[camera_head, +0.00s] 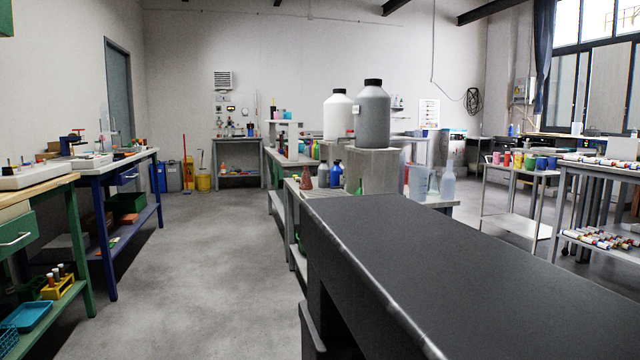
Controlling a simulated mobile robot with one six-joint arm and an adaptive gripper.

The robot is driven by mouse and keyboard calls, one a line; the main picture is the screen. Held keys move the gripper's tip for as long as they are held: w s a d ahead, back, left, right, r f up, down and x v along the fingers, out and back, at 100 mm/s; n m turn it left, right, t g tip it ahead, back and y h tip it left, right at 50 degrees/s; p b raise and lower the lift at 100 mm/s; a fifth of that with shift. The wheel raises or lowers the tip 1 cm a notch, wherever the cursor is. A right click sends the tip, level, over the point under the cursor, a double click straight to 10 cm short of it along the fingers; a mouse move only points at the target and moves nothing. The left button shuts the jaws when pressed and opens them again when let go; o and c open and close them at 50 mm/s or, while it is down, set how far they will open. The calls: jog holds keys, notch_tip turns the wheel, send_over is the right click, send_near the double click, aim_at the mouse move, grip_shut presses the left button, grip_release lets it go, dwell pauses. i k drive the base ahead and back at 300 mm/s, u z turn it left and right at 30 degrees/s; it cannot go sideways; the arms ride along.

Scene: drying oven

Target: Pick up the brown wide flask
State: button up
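A small reddish-brown conical flask (307,178) stands upright on the near end of the grey central bench (292,187). It is small in view, and I cannot tell for sure that it is the brown wide flask. Blue bottles (336,174) stand just to its right. My gripper is not in view.
A dark flat-topped block (480,265) fills the lower right. Large white (338,113) and grey (372,112) jugs stand on a box behind the flask. A green bench (85,250) and blue bench (110,225) line the left. The floor (205,270) between is clear.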

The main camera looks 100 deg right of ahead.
aim_at(305, 183)
jog(key=z, duration=0.5)
jog(key=k, duration=0.2)
jog(key=z, duration=2.8)
jog(key=i, duration=1.6)
jog(key=z, duration=0.15)
